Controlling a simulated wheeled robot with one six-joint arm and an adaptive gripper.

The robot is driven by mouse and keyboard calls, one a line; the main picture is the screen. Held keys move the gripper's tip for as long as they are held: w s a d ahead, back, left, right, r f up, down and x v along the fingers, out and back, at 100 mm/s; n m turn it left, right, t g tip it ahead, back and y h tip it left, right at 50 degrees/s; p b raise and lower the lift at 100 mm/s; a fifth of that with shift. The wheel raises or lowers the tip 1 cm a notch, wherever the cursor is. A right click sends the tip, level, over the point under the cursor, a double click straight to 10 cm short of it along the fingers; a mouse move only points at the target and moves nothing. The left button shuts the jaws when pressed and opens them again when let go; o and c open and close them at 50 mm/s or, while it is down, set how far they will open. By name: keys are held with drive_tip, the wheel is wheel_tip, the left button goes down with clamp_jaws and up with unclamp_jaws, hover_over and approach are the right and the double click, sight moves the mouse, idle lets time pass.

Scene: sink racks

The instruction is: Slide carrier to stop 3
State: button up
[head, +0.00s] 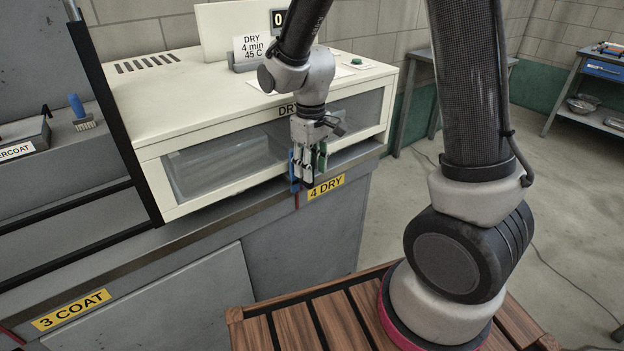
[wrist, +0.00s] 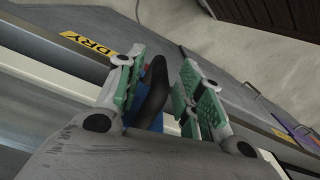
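My gripper (head: 309,172) hangs at the front rail, just above the yellow "4 DRY" label (head: 326,187). In the wrist view its two green-padded fingers (wrist: 163,72) stand apart, one on each side of a black upright handle (wrist: 153,92). A gap shows between the handle and the right finger, so the gripper looks open around it. A blue part (wrist: 150,122), seemingly of the carrier, shows below the handle. It also shows beside my fingers in the head view (head: 295,172). The rest of the carrier is hidden. The yellow "3 COAT" label (head: 72,310) is at lower left.
The cream drying cabinet (head: 220,110) with clear front windows stands behind the rail. A grey counter front (head: 170,310) runs left below the rail. A dark upright post (head: 115,115) stands left of the cabinet.

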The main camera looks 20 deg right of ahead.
drive_tip(key=shift+f, duration=1.9)
drive_tip(key=shift+c, duration=0.2)
clamp_jaws()
